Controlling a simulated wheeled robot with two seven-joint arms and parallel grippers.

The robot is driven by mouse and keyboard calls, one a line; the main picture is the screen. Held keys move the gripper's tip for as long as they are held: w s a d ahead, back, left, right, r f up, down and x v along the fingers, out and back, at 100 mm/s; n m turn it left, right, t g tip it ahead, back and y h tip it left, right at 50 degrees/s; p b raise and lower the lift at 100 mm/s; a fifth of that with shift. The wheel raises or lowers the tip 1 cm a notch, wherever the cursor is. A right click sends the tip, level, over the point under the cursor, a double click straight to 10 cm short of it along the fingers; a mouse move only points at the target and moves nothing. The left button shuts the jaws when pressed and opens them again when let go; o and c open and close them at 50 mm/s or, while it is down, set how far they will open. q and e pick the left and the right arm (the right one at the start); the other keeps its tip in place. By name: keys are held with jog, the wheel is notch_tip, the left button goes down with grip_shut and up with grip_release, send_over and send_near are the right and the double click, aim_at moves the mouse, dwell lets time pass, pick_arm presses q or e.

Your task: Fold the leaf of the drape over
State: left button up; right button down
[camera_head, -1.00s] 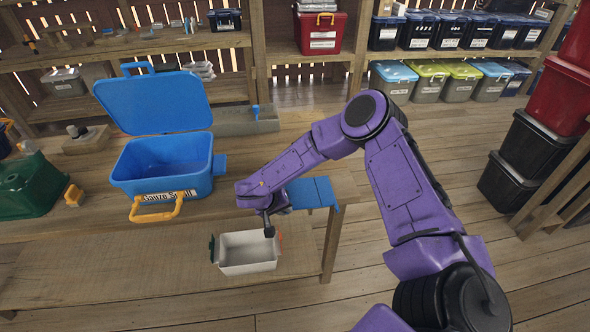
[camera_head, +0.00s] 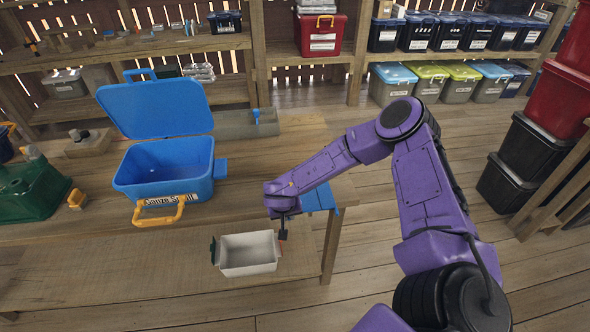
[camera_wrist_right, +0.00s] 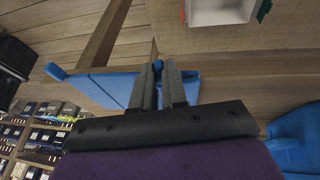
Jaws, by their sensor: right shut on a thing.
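The blue drape (camera_head: 318,197) lies at the right end of the wooden table, partly hidden by my right forearm in the head view. In the right wrist view it is a flat blue panel (camera_wrist_right: 112,86) beside the fingers. My right gripper (camera_wrist_right: 159,72) is shut on a small rounded blue part of the drape (camera_wrist_right: 158,65). In the head view the right gripper (camera_head: 283,221) points down near the table's end, its grip unclear there. How far the leaf is folded is hard to tell. My left gripper is not in view.
An open blue bin (camera_head: 165,175) with a raised lid stands on the table, left of my arm. A green box (camera_head: 30,190) is at far left. A white open bin (camera_head: 249,254) sits on the lower shelf.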

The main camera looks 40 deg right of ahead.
jog(key=shift+f+t+y, duration=0.35)
jog(key=shift+t+y, duration=0.05)
jog(key=shift+y, duration=0.3)
jog(key=shift+s+d, duration=0.1)
jog(key=shift+d, duration=0.05)
jog(key=shift+f+t+y, duration=0.25)
jog(key=shift+t+y, duration=0.05)
jog(key=shift+y, duration=0.2)
jog(key=c, duration=1.2)
grip_release()
jog(key=shift+o, duration=0.2)
jog(key=shift+r+p, duration=0.1)
jog(key=shift+p, duration=0.2)
